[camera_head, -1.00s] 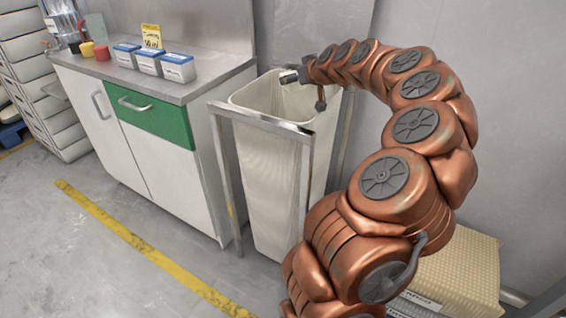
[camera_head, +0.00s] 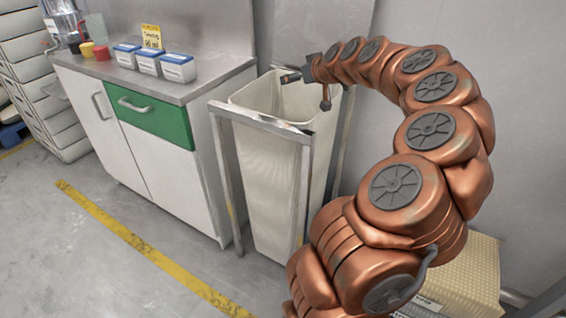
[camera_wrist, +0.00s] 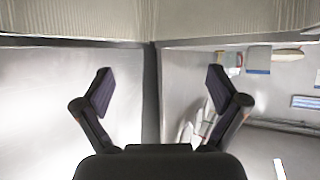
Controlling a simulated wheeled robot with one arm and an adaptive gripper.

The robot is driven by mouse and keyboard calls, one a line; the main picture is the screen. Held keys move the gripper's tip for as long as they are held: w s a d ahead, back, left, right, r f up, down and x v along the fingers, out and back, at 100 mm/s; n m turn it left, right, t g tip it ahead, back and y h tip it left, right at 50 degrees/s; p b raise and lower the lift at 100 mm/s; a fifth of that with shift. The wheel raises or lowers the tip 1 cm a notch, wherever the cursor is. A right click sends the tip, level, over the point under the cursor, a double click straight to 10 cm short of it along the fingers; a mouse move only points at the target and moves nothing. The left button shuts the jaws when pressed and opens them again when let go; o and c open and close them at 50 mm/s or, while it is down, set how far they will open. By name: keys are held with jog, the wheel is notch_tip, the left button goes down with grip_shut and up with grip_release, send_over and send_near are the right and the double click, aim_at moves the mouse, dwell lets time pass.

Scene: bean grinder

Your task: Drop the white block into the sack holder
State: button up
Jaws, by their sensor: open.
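The sack holder is a metal frame (camera_head: 306,155) around a tall, open-topped cream sack (camera_head: 265,170) in the middle of the head view. My gripper (camera_head: 281,74) is over the sack's open mouth, near its back rim. In the wrist view my gripper (camera_wrist: 159,82) has its two dark fingers spread wide, with nothing held between them. Cream ribbed fabric shows along the top of the wrist view. I cannot make out the white block in either view; the inside of the sack is mostly hidden by its front wall.
A white cabinet (camera_head: 165,185) with a green drawer (camera_head: 158,118) stands left of the holder. Three blue-lidded boxes (camera_head: 148,62) and a yellow sign (camera_head: 152,38) are on its counter. A yellow box (camera_head: 465,275) sits at lower right. The floor in front is clear.

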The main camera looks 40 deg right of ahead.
jog(key=v, duration=0.9)
jog(key=shift+s, duration=0.3)
jog(key=shift+a+r, duration=0.1)
jog(key=shift+a, duration=0.05)
jog(key=a+f+n+g+y, duration=0.2)
jog(key=a+f+g+y, duration=0.15)
jog(key=a, duration=1.15)
jog(key=a+f+n+g+y, duration=0.2)
jog(key=a+f, duration=0.3)
jog(key=a, duration=1)
jog(key=s+a+f+g, duration=0.4)
jog(key=s+a+f, duration=0.2)
jog(key=s+a, duration=0.4)
jog(key=s+f+m+g+h, duration=0.1)
jog(key=s+f+g, duration=0.1)
jog(key=s, duration=0.6)
jog(key=s+f+g+h, duration=0.2)
jog(key=s+g, duration=0.1)
jog(key=s, duration=0.5)
notch_tip(320, 180, up, 24)
jog(key=s+a+p, duration=0.1)
jog(key=p, duration=2.2)
jog(key=shift+f+t, duration=0.15)
jog(key=shift+t, duration=0.3)
jog(key=shift+s, duration=0.15)
